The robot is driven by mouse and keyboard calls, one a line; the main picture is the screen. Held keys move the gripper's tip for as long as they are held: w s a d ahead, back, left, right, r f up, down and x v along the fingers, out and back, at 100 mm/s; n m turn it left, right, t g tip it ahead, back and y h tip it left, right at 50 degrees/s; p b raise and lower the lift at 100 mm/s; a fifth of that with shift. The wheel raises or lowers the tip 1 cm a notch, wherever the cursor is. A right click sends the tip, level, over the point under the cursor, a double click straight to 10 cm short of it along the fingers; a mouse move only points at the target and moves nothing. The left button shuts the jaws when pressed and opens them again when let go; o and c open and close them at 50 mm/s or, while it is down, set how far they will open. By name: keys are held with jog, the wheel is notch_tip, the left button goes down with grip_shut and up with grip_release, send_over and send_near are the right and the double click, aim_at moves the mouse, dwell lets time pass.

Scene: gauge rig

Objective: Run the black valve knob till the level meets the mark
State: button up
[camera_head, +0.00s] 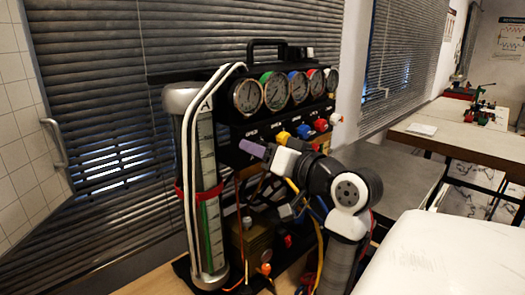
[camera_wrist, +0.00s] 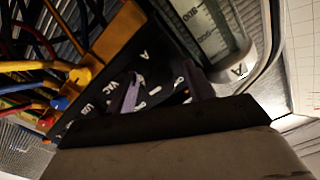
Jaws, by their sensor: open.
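The gauge rig has a tall clear level tube (camera_head: 207,150) marked A at its left, with a printed scale. Green liquid (camera_head: 214,232) shows in its lower part. A red band (camera_head: 199,192) wraps the tube as the mark, and the green top appears close below it; the exact gap is too small to tell. My gripper (camera_head: 252,148) is at the black front panel, right of the tube. In the wrist view my gripper (camera_wrist: 163,91) has its purple fingers apart over the black lettered panel. The black knob cannot be told apart from the dark panel between them.
A row of several round gauges (camera_head: 278,90) tops the rig. Yellow (camera_head: 282,136), blue (camera_head: 303,131) and red (camera_head: 321,125) knobs sit right of my gripper. Hoses hang below. A white surface (camera_head: 445,255) is at front right, and a bench (camera_head: 460,130) stands behind.

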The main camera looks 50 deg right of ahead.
jog(key=s+a+b, duration=0.1)
jog(key=s+b, duration=0.3)
jog(key=s, duration=0.9)
jog(key=shift+s+a, duration=0.25)
jog(key=shift+s, duration=0.1)
dwell(0.7)
